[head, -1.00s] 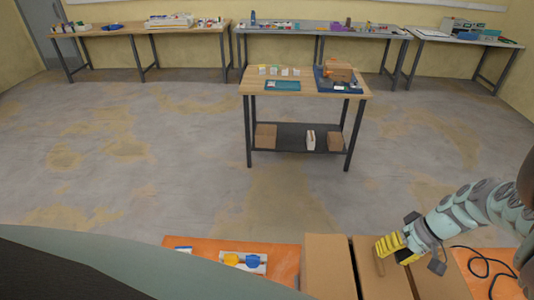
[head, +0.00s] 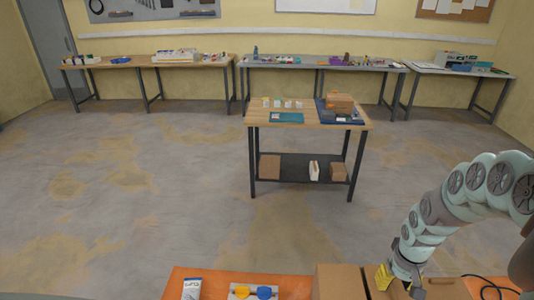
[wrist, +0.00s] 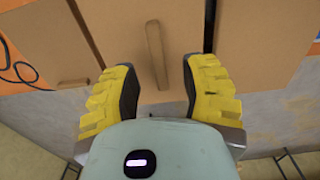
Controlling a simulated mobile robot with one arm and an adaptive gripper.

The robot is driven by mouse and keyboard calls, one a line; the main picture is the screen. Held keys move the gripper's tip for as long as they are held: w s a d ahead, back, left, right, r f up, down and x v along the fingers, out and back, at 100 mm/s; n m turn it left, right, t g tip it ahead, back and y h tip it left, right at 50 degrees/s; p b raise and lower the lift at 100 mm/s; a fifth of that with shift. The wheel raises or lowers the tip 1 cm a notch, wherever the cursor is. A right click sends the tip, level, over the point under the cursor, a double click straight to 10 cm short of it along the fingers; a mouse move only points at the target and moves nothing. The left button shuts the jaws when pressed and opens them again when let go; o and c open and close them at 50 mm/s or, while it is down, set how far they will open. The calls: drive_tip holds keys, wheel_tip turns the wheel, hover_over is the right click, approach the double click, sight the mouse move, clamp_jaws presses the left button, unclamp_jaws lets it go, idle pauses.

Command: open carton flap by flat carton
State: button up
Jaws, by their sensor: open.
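A narrow brown strip (wrist: 155,55) stands out on the middle panel. My gripper (head: 384,283) is at the carton's middle; in the wrist view its yellow fingers (wrist: 158,88) are open, with the strip's near end between them. Contact cannot be told.
An orange worktop (head: 212,278) holds a white box (head: 191,289) and blue and yellow parts (head: 252,292) left of the carton. A black cable (head: 490,287) lies to the right. A wooden table (head: 300,116) with a lower shelf stands across open floor.

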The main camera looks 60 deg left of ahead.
wheel_tip(320, 180, up, 13)
drive_tip(key=p, duration=0.7)
drive_tip(key=w+a+r+m+t+y+p, duration=0.1)
drive_tip(key=w+a+r+t+y, duration=0.1)
drive_tip(key=a, duration=0.7)
drive_tip(key=w+a+r+m+t+y+p, duration=0.1)
drive_tip(key=w+a+r+t+y, duration=0.1)
drive_tip(key=w+a+r+y, duration=0.3)
drive_tip(key=shift+w+a+r+m, duration=0.35)
drive_tip(key=shift+w+a, duration=0.4)
drive_tip(key=shift+a, duration=1.65)
drive_tip(key=shift+o, duration=0.4)
